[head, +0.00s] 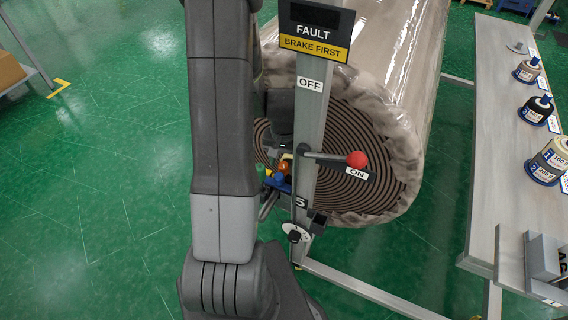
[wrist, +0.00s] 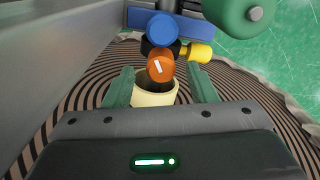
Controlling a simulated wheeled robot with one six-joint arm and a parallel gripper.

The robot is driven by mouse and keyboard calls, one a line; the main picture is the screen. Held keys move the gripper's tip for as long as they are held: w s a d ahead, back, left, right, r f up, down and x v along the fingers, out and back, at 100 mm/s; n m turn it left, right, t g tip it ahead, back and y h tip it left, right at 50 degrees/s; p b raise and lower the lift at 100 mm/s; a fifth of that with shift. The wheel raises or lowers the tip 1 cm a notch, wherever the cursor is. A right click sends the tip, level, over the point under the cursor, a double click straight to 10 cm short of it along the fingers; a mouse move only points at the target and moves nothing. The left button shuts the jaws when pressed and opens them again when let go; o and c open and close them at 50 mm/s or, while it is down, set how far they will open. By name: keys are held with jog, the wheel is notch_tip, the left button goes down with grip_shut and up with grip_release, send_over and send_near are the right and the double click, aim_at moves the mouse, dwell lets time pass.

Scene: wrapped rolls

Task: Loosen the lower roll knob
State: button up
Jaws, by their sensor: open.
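An orange knob (wrist: 160,68) with a white line on its face sits between the fingers of my gripper (wrist: 161,80) in the wrist view. A cream collar (wrist: 155,92) lies just below it, also between the fingers. My gripper is open, a green finger on each side, with gaps to the knob. In the head view the orange knob (head: 284,167) shows beside the post (head: 309,130), and my gripper is mostly hidden behind arm and post. A black knob on a white dial (head: 295,235) is low on the post. I see no label saying which is the lower roll knob.
A large wrapped roll (head: 405,60) lies behind the post. A red-ball lever (head: 357,159) points to ON beneath a sign reading FAULT, BRAKE FIRST (head: 314,37). Blue (wrist: 162,28), yellow (wrist: 200,53) and green (wrist: 240,15) parts crowd the orange knob. A bench (head: 483,110) holds spools.

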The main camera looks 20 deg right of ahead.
jog(key=shift+f, duration=1.2)
jog(key=c, duration=1)
jog(key=shift+f+n+b, duration=0.15)
jog(key=shift+n+b, duration=0.45)
jog(key=shift+n, duration=0.2)
jog(key=shift+n+b, duration=0.35)
jog(key=shift+n, duration=0.55)
jog(key=shift+r, duration=0.2)
jog(key=o, duration=1)
